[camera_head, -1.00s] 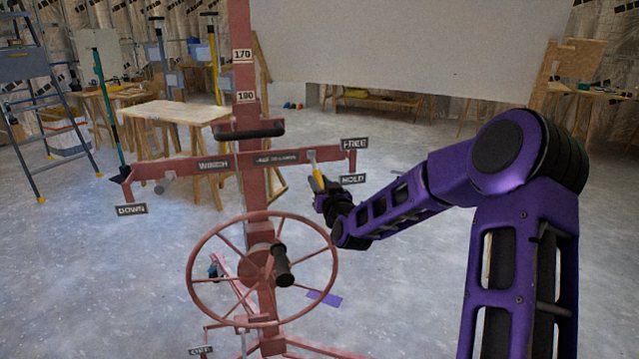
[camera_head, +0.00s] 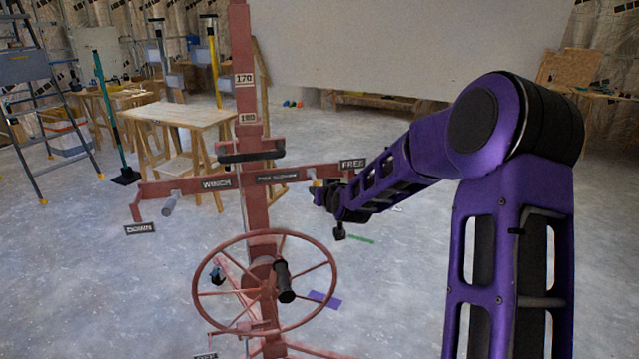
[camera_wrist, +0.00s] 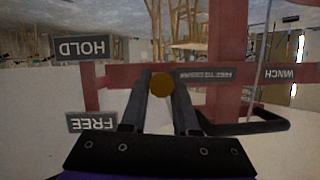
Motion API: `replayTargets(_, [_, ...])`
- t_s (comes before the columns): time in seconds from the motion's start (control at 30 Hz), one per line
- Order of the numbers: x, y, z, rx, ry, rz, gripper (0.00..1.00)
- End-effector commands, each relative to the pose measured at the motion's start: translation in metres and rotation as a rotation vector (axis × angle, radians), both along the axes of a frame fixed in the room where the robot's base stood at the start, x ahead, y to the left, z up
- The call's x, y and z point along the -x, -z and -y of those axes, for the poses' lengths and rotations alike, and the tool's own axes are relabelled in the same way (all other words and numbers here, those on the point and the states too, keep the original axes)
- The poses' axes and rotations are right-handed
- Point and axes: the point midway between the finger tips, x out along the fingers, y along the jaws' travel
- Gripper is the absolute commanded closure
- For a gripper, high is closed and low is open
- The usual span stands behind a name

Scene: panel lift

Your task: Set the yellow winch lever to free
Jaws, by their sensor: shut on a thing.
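The yellow winch lever (camera_head: 318,184) sits at the right end of the red crossbar (camera_head: 215,184); only a small part shows past my gripper in the head view. My gripper (camera_head: 326,192) is just below the crossbar's right arm. In the wrist view, which is upside down, my gripper (camera_wrist: 160,92) is shut on the lever's round yellow end (camera_wrist: 161,85), which points toward the camera. The FREE label (camera_head: 353,163) is above my gripper in the head view. The HOLD label (camera_wrist: 82,48) shows in the wrist view; my arm hides it in the head view.
A large spoked red handwheel (camera_head: 195,290) with a black handle (camera_head: 284,282) stands below the crossbar. A black padded bar (camera_head: 250,156) crosses the mast above it. A DOWN label (camera_head: 140,229) hangs at left.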

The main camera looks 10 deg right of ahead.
Motion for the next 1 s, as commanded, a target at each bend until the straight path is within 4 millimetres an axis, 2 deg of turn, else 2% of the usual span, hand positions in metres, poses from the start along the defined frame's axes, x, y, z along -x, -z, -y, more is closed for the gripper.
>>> replayTargets(0.03, [-0.001,-0.016,-0.001,0.006,-0.001,-0.041,1.00])
replayTargets(0.37, [-0.004,-0.036,-0.002,0.023,-0.001,-0.307,1.00])
replayTargets(0.7, [-0.004,-0.048,-0.001,0.033,-0.001,-0.475,1.00])
replayTargets(1.0, [-0.003,-0.050,-0.001,0.035,0.000,-0.519,1.00])
